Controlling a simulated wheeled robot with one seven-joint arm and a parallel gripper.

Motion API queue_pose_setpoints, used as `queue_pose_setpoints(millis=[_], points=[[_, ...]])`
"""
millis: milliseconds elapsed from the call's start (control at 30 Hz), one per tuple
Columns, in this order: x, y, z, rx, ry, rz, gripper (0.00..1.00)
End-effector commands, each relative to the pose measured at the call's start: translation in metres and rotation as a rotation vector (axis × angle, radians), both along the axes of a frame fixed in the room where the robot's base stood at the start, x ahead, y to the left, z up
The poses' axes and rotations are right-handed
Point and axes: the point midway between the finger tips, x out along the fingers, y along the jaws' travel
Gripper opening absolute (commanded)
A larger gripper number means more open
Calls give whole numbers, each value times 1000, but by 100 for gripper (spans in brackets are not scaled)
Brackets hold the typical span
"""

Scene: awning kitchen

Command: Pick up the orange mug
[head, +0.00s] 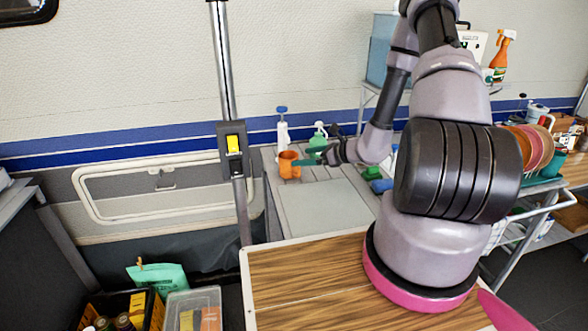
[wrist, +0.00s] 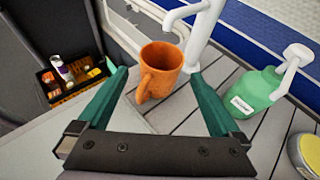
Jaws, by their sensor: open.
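The orange mug (head: 289,164) stands upright on the grey slatted counter, near its back left part in the head view. In the wrist view the orange mug (wrist: 160,72) stands just beyond and between the fingertips, with its handle on the left side toward me. My gripper (wrist: 162,78) is open, with one green finger on each side and nothing held. In the head view my gripper (head: 306,161) reaches in from the right close to the mug. Whether a finger touches the mug cannot be told.
A white faucet (wrist: 203,30) rises right behind the mug. A green pump bottle (wrist: 258,92) stands to its right. A dark crate with jars (wrist: 75,80) is lower at the left. The wooden tabletop (head: 305,276) is clear in front.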

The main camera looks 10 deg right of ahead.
Motion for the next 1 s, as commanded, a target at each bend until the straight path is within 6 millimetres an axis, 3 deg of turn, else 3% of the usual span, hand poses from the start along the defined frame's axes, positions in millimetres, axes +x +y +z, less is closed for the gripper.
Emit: queue_pose_setpoints(millis=[200,467,700,1000], points=[[22,23,-14,1,0,2,100],[38,37,-22,1,1,1,100],[63,59,-35,1,0,2,100],[71,67,-39,1,1,1,100]])
